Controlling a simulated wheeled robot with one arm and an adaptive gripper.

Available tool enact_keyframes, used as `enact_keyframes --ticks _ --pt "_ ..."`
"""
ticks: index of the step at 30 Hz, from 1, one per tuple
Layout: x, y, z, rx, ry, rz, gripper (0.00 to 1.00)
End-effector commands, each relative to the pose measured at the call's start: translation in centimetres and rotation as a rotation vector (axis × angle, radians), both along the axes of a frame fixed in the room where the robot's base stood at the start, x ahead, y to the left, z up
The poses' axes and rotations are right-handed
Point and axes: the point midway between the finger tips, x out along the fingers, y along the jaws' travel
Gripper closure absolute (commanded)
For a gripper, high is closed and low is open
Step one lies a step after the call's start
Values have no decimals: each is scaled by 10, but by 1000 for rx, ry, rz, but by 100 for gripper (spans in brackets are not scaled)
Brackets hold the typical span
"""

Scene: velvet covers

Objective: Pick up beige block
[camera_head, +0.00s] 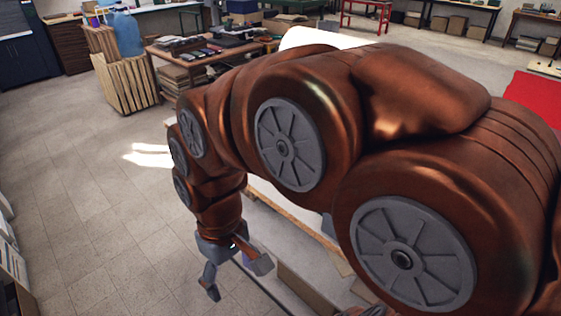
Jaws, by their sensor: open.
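My gripper (238,279) is at the lower middle of the head camera view, at the end of my copper-brown arm. Its grey fingers are spread apart and nothing shows between them. It hangs over the tiled floor, beside the edge of a light surface that my arm mostly covers. I cannot make out a beige block for certain. My arm hides much of the middle and right of the view.
A wooden slatted stack (122,82) with a blue jug (127,33) stands at the back left. A red table (366,14) is at the back. Open tiled floor (90,190) lies to the left.

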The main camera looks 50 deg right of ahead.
Motion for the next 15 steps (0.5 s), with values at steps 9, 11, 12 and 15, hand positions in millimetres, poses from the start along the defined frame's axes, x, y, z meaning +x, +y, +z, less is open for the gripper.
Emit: enact_keyframes --ticks 9,11,12,15 --pt "124 -75 14 73 -178 23 0" --pt "143 -97 15 77 -211 21 0" --pt "156 -113 16 77 -239 19 0" --pt "181 -158 17 72 -298 13 0"
